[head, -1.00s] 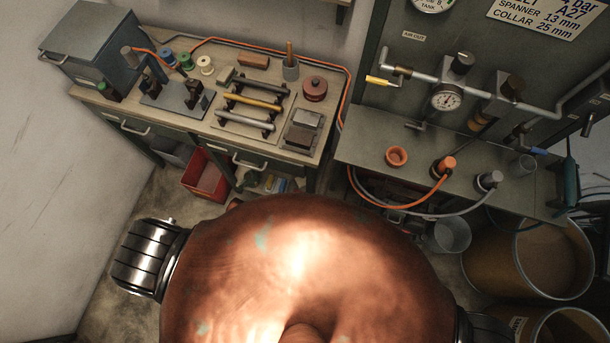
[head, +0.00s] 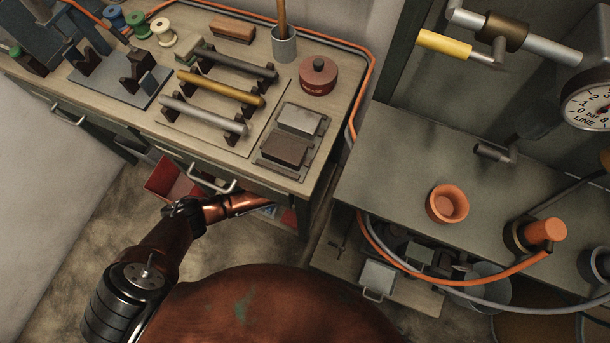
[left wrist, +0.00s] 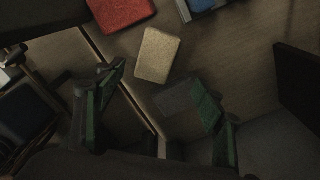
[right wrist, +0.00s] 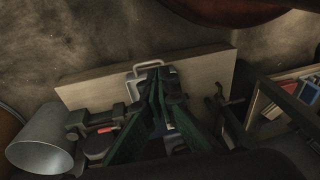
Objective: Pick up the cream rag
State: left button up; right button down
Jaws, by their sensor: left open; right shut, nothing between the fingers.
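A flat cream piece with rounded corners, likely the folded cream rag (left wrist: 158,55), lies on a wooden surface in the left wrist view. A red piece (left wrist: 120,11) lies beyond it to the left. My left gripper (left wrist: 155,84) is open, with its green-padded fingers to either side below the cream piece; it does not hold it. In the head view my left arm reaches under the left bench, which hides the gripper and the cream piece.
The left bench (head: 120,118) carries spools, rods on a rack and a red pot (head: 318,77). A red bin (head: 172,181) stands below it. A grey cup (right wrist: 42,140) is near my right gripper.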

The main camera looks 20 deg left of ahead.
pick_arm(q)
jog(key=shift+d+f+b, duration=0.3)
jog(key=shift+f+b, duration=0.2)
jog(key=shift+f, duration=0.05)
notch_tip(320, 180, down, 2)
jog(key=shift+f+b, duration=0.2)
jog(key=shift+b, duration=0.6)
notch_tip(320, 180, down, 4)
jog(key=b, duration=0.3)
jog(key=shift+d+f+b, duration=0.15)
jog(key=shift+f+b, duration=0.05)
jog(key=shift+b, duration=0.15)
jog(key=shift+f, duration=0.3)
pick_arm(e)
jog(key=w+a+f+t+y, duration=0.1)
jog(key=w+a+f+t, duration=0.3)
jog(key=w+f, duration=0.2)
notch_tip(320, 180, down, 3)
jog(key=shift+w+a+r+t, duration=0.15)
jog(key=shift+w+t, duration=0.15)
pick_arm(q)
jog(key=shift+c, duration=0.5)
jog(key=c, duration=1.1)
jog(key=shift+c, duration=0.2)
jog(key=shift+r, duration=0.1)
